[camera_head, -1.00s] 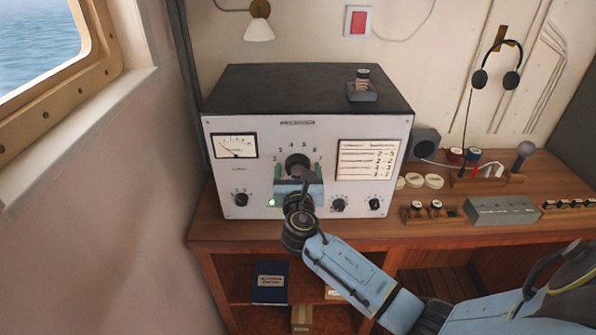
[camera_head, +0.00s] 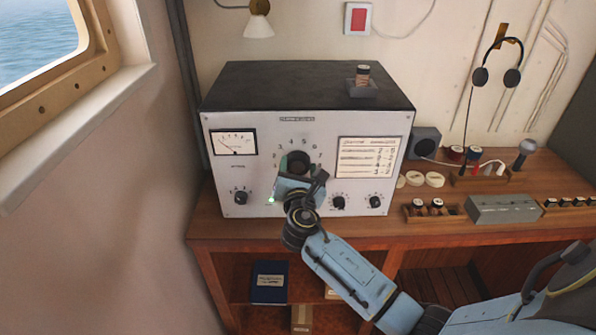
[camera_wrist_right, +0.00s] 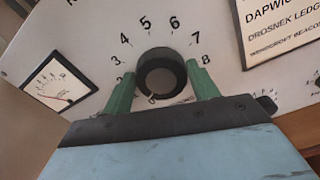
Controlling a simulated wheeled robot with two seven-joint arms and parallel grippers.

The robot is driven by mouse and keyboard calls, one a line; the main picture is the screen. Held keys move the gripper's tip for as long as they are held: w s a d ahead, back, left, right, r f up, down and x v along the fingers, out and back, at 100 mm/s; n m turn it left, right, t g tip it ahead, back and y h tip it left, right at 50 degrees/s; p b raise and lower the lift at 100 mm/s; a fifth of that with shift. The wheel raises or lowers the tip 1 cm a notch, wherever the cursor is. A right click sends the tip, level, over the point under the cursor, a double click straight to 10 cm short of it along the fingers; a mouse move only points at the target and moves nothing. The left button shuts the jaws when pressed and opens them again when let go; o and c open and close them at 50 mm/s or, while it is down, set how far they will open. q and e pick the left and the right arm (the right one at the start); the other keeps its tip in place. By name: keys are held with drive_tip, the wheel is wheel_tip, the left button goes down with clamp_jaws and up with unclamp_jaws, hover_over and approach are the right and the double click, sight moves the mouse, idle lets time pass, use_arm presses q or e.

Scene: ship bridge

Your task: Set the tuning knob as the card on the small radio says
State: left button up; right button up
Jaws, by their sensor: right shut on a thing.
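The tuning knob (camera_head: 298,160), a large black knob, sits on the front of the grey radio (camera_head: 235,180) inside an arc of numbers. My right gripper (camera_head: 297,168) is shut on it, and its body is tilted. In the right wrist view, the green fingers (camera_wrist_right: 162,90) stand on either side of the knob (camera_wrist_right: 162,78). A pale mark shows at the knob's lower left, but its exact setting is unclear. A white card (camera_head: 368,158) with lines of names and numbers is on the radio's front, partly seen in the wrist view (camera_wrist_right: 278,25). My left gripper is not in view.
A meter (camera_head: 233,142) is on the radio's left, with small knobs (camera_head: 338,202) below. A dark speaker-like box (camera_head: 425,143) stands to the right, near a grey box (camera_head: 502,209) and a microphone (camera_head: 524,150) on the desk. A window is at the left.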

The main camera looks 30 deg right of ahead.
drive_tip(key=m+b, duration=0.1)
drive_tip(key=m, duration=0.2)
drive_tip(key=shift+d+f+m+b, duration=0.1)
drive_tip(key=shift+f+m+b, duration=0.05)
drive_tip(key=shift+m+b, duration=0.2)
drive_tip(key=m+b, duration=0.1)
drive_tip(key=m, duration=0.3)
drive_tip(key=shift+s+b, duration=0.1)
drive_tip(key=shift+b, duration=0.3)
drive_tip(key=m+b, duration=0.1)
drive_tip(key=m, duration=0.1)
drive_tip(key=m+b, duration=0.1)
drive_tip(key=m, duration=0.1)
drive_tip(key=m+b, duration=0.1)
drive_tip(key=m, duration=0.1)
drive_tip(key=shift+d+f, duration=0.1)
drive_tip(key=shift+f, duration=0.15)
drive_tip(key=m+b, duration=0.3)
drive_tip(key=m, duration=0.3)
drive_tip(key=shift+f+m, duration=0.15)
drive_tip(key=shift+m, duration=0.1)
drive_tip(key=m+b, duration=0.1)
drive_tip(key=m, duration=0.2)
drive_tip(key=shift+f+m+b, duration=0.1)
drive_tip(key=shift+m+b, duration=0.45)
drive_tip(key=shift+m, duration=0.95)
